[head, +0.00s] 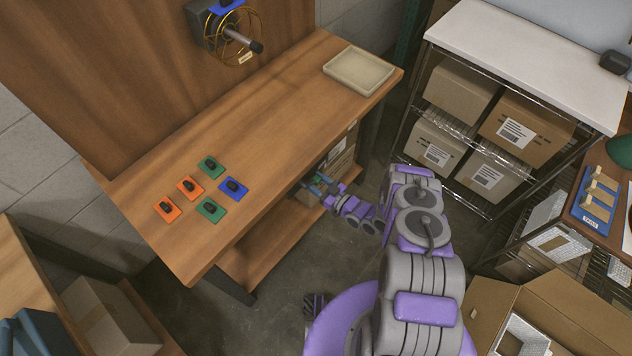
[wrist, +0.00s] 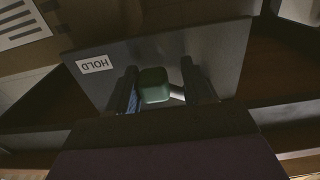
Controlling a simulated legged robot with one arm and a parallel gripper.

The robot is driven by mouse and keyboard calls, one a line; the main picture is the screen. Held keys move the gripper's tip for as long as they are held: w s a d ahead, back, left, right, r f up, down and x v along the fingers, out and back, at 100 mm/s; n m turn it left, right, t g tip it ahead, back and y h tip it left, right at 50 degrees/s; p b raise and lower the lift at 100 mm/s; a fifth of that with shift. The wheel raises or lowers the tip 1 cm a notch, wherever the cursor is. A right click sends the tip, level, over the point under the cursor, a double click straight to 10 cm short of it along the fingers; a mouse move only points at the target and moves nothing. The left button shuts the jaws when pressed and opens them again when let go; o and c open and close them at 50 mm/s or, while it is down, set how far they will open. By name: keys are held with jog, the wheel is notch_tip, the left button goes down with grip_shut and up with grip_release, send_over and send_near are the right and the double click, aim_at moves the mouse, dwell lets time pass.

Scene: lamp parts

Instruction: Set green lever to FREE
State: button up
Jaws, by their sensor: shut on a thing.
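In the wrist view, the green lever's block-shaped knob (wrist: 153,86) sits between the two dark fingers of my gripper (wrist: 158,88), which is shut on it. A pale metal rod shows just right of the knob. Behind it is a dark grey plate (wrist: 222,50) with a white HOLD label (wrist: 96,64), upside down, on its left side. No FREE label is visible. In the head view, my gripper (head: 321,184) is at the front edge of the wooden workbench, below its top. The lever is too small and covered to make out there.
The workbench (head: 240,125) carries orange, green and blue tiles with dark knobs on the left and a beige tray (head: 358,70) at the far right. A wheel device (head: 235,35) is on the back panel. Cartons (head: 340,160) stand under the bench. A shelf with boxes (head: 515,128) is at right.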

grip_shut()
